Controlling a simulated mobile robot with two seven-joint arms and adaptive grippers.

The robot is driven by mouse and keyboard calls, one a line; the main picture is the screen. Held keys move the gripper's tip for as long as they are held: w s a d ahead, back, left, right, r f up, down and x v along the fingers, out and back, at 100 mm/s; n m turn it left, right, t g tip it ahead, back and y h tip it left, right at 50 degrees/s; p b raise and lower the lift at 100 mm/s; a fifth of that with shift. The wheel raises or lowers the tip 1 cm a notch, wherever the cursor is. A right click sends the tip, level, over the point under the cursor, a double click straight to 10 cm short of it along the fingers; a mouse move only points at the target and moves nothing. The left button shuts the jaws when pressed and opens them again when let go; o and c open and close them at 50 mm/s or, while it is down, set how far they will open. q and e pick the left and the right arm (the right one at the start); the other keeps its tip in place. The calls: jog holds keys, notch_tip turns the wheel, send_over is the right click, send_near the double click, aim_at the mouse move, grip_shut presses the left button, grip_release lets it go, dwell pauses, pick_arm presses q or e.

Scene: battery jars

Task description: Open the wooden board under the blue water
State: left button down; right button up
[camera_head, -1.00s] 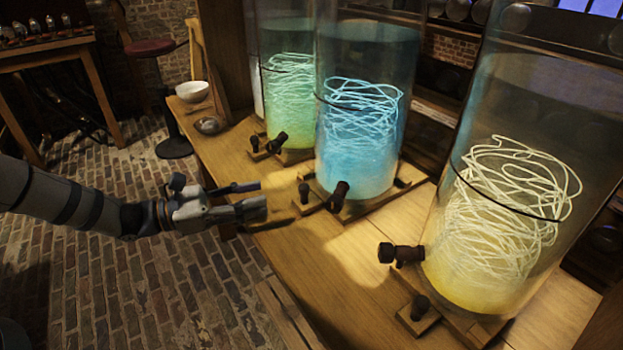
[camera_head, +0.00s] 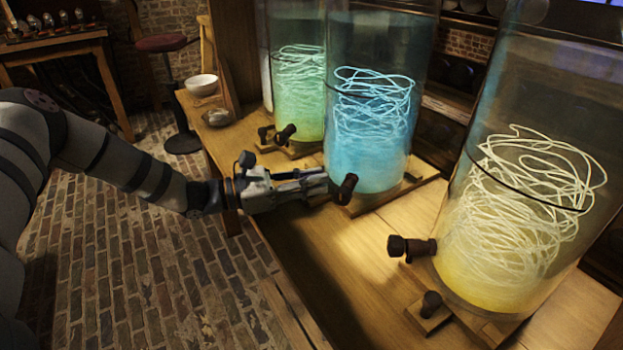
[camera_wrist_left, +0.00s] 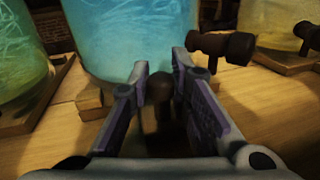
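The jar of blue water (camera_head: 367,140) stands on a wooden board (camera_head: 398,192); the board's edge also shows in the left wrist view (camera_wrist_left: 90,100). A dark spigot (camera_head: 345,188) sticks out of the jar's lower front. My left gripper (camera_head: 326,184) is at the front of that board, beside the spigot and low over the table. In the left wrist view its two fingers are apart, on either side of a small dark round knob (camera_wrist_left: 160,88) at the board's front. I cannot tell whether they touch it. The head view hides this knob behind the gripper. My right gripper is out of view.
A green-water jar (camera_head: 299,105) stands behind to the left, and a yellow-water jar (camera_head: 490,265) in front to the right, with its own spigot (camera_head: 410,247) and knob (camera_head: 431,303). A white bowl (camera_head: 201,85) is at the far left. The table front (camera_head: 335,260) is clear.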

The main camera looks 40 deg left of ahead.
pick_arm(q)
jog(key=shift+s+a, duration=0.2)
jog(key=shift+s, duration=0.3)
jog(key=s+a+p, duration=0.3)
jog(key=s+a, duration=0.1)
jog(key=s, duration=0.7)
jog(key=s+a+p, duration=0.3)
jog(key=s+a, duration=0.2)
jog(key=s, duration=0.6)
jog(key=shift+s, duration=0.2)
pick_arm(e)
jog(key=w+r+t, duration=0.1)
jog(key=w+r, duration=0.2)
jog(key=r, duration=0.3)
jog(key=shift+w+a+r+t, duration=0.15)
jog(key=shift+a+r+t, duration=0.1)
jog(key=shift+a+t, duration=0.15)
pick_arm(q)
jog(key=shift+a+f, duration=0.1)
jog(key=c, duration=1.5)
grip_release()
jog(key=shift+o, duration=0.2)
jog(key=shift+a, duration=0.1)
